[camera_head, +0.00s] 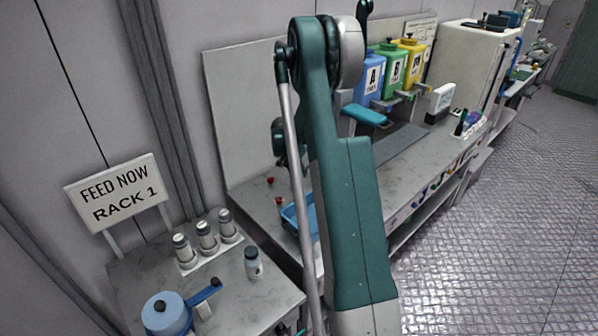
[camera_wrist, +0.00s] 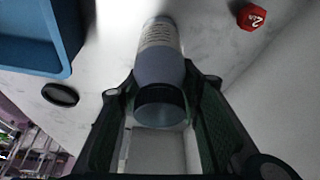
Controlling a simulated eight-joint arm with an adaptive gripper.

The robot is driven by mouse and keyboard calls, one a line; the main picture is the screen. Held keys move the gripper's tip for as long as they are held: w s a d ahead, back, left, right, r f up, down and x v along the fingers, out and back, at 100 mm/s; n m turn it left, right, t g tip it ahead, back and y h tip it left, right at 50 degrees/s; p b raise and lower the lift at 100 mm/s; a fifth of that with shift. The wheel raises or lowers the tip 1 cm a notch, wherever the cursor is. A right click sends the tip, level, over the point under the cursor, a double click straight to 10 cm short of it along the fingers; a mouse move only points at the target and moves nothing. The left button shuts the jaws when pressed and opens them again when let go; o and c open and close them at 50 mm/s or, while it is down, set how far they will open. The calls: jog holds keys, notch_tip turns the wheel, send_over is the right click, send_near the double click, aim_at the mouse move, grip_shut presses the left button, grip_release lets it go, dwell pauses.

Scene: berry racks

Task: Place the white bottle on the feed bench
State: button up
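The white bottle (camera_wrist: 160,58), with a grey body, printed label and dark cap, is between the fingers of my gripper (camera_wrist: 160,78) in the wrist view. Both fingers meet its sides near the cap, so the gripper looks shut on it. A pale grey surface shows beyond; I cannot tell whether the bottle touches it. In the head view my arm hides the gripper and this bottle. The grey bench (camera_head: 243,299) under the "FEED NOW RACK 1" sign (camera_head: 118,192) is at the lower left.
A blue tray (camera_wrist: 62,38) and red piece marked 2 (camera_wrist: 251,17) flank the held bottle. Coloured bins (camera_head: 388,72) stand further back.

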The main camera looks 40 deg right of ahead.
jog(key=o, duration=0.4)
jog(key=shift+r, duration=0.15)
jog(key=v, duration=1.2)
jog(key=shift+w, duration=0.1)
dwell(0.6)
